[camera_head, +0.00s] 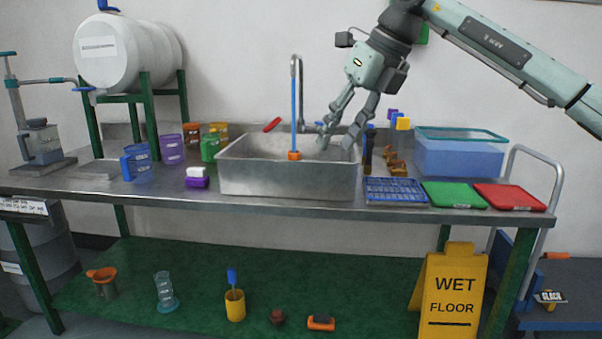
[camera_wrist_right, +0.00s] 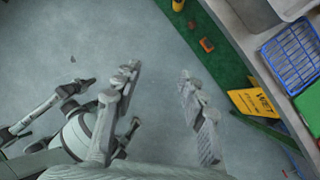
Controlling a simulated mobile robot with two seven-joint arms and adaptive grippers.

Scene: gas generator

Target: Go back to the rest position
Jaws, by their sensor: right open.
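My right gripper (camera_head: 337,145) hangs from the arm that comes in from the upper right in the head view. Its fingers are apart, with nothing between them, and overlap the steel sink (camera_head: 250,180) in the picture. In the right wrist view the open fingers (camera_wrist_right: 158,78) have bare grey floor behind them, and the bench lies off to the right. My left gripper does not show in the head view.
The steel bench (camera_head: 110,187) carries a white tank (camera_head: 128,52), a blue rack (camera_head: 395,190), a green board (camera_head: 453,195), a red board (camera_head: 508,196) and a blue-green tub (camera_head: 460,157). A yellow wet floor sign (camera_head: 452,285) stands at right. Open floor (camera_wrist_right: 70,40) shows before the bench.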

